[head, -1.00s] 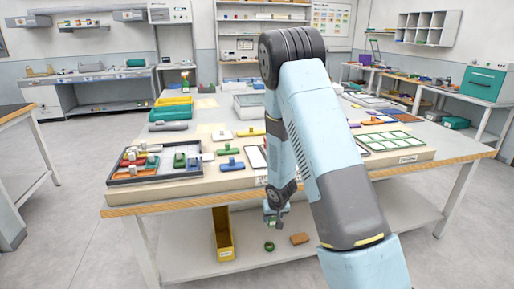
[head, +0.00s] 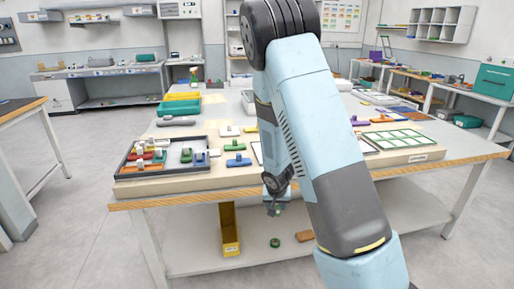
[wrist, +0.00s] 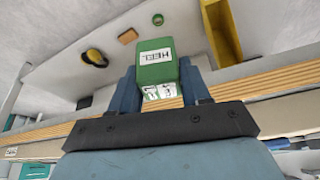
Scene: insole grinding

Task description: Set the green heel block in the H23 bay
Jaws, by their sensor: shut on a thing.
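The green heel block (wrist: 157,62), with a white HEEL label on its face, sits between the two blue fingers of my gripper (wrist: 160,85) in the wrist view. The fingers press on its two sides. In the head view my gripper (head: 274,208) hangs low in front of the workbench's front edge, below the top, and the block there is too small to make out well. No H23 label is readable in either view, so I cannot tell which bay it is.
The workbench (head: 330,176) holds a dark-rimmed tray (head: 135,170) of coloured blocks at left and a white-framed panel with green cells (head: 396,139) at right. Below are a yellow bin (head: 229,232), a green ring (head: 275,243) and a brown block (head: 305,236) on the lower shelf.

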